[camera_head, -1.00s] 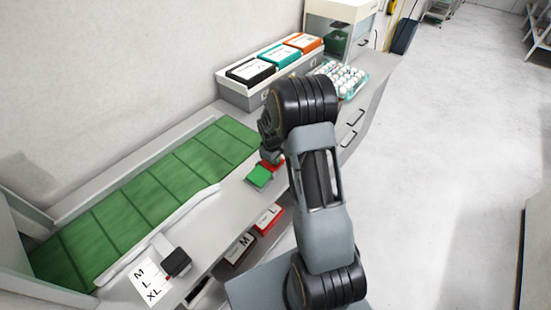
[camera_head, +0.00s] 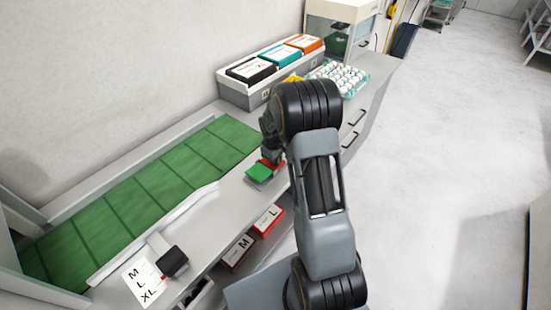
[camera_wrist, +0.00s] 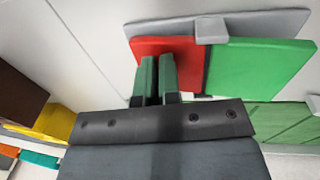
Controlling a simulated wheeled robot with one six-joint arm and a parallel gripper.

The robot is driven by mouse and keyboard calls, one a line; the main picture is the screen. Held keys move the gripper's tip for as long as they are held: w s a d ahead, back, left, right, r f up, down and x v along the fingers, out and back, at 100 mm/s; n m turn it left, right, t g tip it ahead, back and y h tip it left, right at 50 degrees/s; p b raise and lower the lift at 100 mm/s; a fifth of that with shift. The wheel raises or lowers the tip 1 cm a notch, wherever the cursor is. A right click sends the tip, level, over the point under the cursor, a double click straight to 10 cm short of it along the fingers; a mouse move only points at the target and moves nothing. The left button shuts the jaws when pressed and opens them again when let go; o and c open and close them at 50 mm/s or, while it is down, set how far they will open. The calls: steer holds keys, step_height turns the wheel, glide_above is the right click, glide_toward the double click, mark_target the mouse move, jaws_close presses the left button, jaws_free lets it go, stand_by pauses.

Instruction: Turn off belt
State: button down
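The green conveyor belt (camera_head: 135,194) runs along the wall at the left in the head view. A switch with a green button (camera_head: 259,172) and a red button (camera_head: 279,162) sits on the counter beside the belt's far end. In the wrist view the red button (camera_wrist: 190,50) is on the left and the green button (camera_wrist: 255,68) on the right of a grey plate. My gripper (camera_wrist: 157,62) has its two green fingers close together with nothing between them. The fingertips overlap the red button's lower left part; I cannot tell whether they touch it.
A grey box (camera_head: 233,93) holding black, teal and orange cartons stands behind the switch. A tray of white eggs (camera_head: 340,76) lies to its right. A label card (camera_head: 135,282) and a black device (camera_head: 173,260) are near the belt's front end. Floor at right is clear.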

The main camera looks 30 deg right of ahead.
steer(key=shift+s+f, duration=0.3)
steer(key=shift+f, duration=0.2)
steer(key=shift+w+r+p, duration=0.1)
steer(key=shift+r+p, duration=0.2)
step_height(320, 180, up, 14)
steer(key=w+d, duration=0.1)
steer(key=shift+d+r+p, duration=0.15)
steer(key=shift+d+p, duration=0.25)
steer(key=shift+p, duration=0.05)
steer(key=shift+w, duration=0.1)
